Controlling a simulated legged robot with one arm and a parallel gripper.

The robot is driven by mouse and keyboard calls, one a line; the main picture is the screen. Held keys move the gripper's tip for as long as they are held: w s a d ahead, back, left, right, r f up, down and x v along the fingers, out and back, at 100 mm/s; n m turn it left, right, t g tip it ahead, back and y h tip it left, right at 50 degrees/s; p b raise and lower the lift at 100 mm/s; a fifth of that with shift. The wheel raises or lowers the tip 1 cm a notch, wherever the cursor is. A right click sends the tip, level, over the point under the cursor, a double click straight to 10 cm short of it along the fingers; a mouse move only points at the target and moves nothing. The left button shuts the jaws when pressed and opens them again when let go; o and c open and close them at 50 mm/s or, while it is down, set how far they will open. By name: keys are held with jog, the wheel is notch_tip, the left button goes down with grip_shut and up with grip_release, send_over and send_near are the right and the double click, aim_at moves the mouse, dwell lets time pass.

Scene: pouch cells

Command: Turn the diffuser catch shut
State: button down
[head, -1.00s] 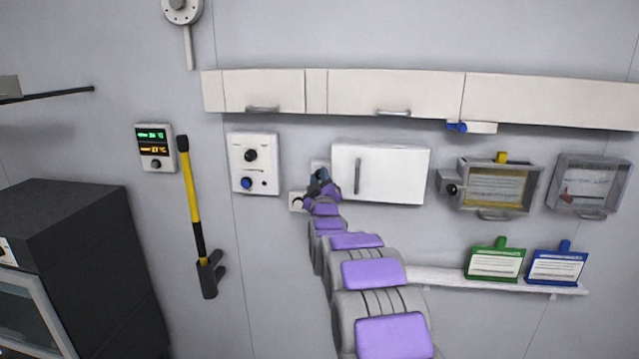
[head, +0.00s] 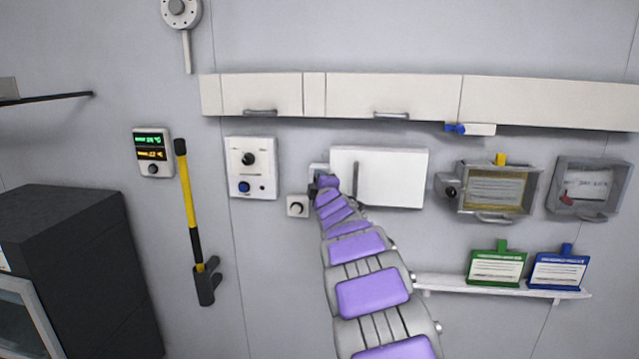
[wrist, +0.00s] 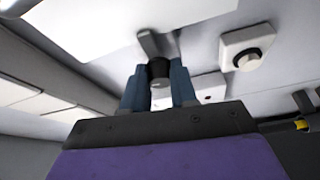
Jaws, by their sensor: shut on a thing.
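In the wrist view a dark round knob (wrist: 160,74) stands between my two blue-grey fingers, with a grey bar (wrist: 150,43) just behind it. No label shows, so I cannot tell for certain that this knob is the diffuser catch. My gripper (wrist: 158,88) is shut on the knob, one finger on each side. In the head view my gripper (head: 326,181) is at a pale wall plate (head: 317,168) by the left edge of a white box (head: 395,178). My wrist hides most of that plate and the fingertips there.
A small plate with a dark knob (head: 297,207) sits just below left of my gripper. A larger control panel (head: 251,168) is further left. Overhead cabinets (head: 395,96) run above. A shelf (head: 440,282) with green and blue cards is at lower right.

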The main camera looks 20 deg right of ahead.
jog(key=shift+f, duration=0.2)
dwell(0.4)
jog(key=c, duration=0.9)
grip_release()
jog(key=shift+w+a, duration=0.15)
jog(key=shift+r, duration=0.1)
jog(key=shift+b+v, duration=0.8)
jog(key=shift+v, duration=7.9)
jog(key=shift+r, duration=0.1)
